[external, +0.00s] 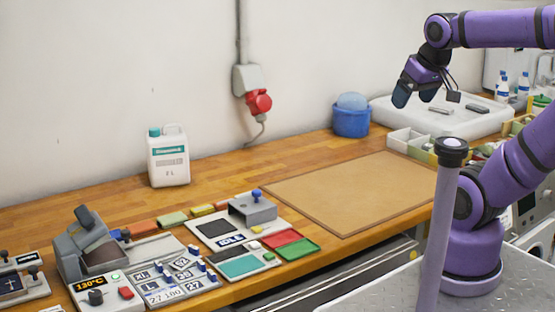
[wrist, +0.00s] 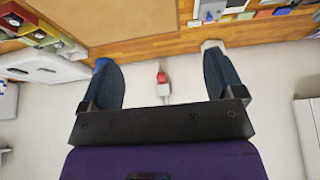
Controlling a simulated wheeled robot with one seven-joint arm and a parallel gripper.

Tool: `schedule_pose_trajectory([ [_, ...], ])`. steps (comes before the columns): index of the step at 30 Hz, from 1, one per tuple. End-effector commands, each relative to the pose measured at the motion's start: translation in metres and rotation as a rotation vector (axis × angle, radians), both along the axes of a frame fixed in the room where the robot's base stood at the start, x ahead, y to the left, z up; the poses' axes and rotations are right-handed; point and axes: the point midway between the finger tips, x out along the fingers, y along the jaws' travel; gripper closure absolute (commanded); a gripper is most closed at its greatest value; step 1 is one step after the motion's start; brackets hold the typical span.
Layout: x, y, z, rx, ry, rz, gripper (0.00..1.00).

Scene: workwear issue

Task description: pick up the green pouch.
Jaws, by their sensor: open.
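I cannot make out a green pouch for certain in either view. A flat green piece (external: 297,249) lies at the bench's front beside a red one, and a yellowish-green block (external: 172,218) lies farther back; neither is clearly a pouch. A small green item (external: 541,101) shows at the far right, partly cut off by the picture edge. My gripper (external: 416,96) is open and empty, high above the back right of the bench, far from the flat green piece. In the wrist view its two fingers (wrist: 158,58) are spread with nothing between them.
A brown mat (external: 350,195) lies bare on the wooden bench. A blue bucket (external: 351,121) and a white jug (external: 168,158) stand near the wall. A white tray (external: 460,116) is below my gripper. A press and number plates crowd the front left.

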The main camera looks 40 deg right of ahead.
Motion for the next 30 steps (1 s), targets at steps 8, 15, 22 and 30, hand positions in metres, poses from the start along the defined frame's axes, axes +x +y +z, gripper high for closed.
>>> schedule_pose_trajectory([
  [8, 0.000, 0.000, 0.000, 0.000, 0.000, 0.000, 0.08],
  [15, 0.033, 0.007, 0.014, 0.012, 0.024, 0.005, 0.08],
  [22, 0.102, 0.026, 0.034, 0.035, 0.068, 0.009, 0.08],
  [30, 0.187, 0.061, 0.036, 0.052, 0.120, 0.008, 0.08],
])
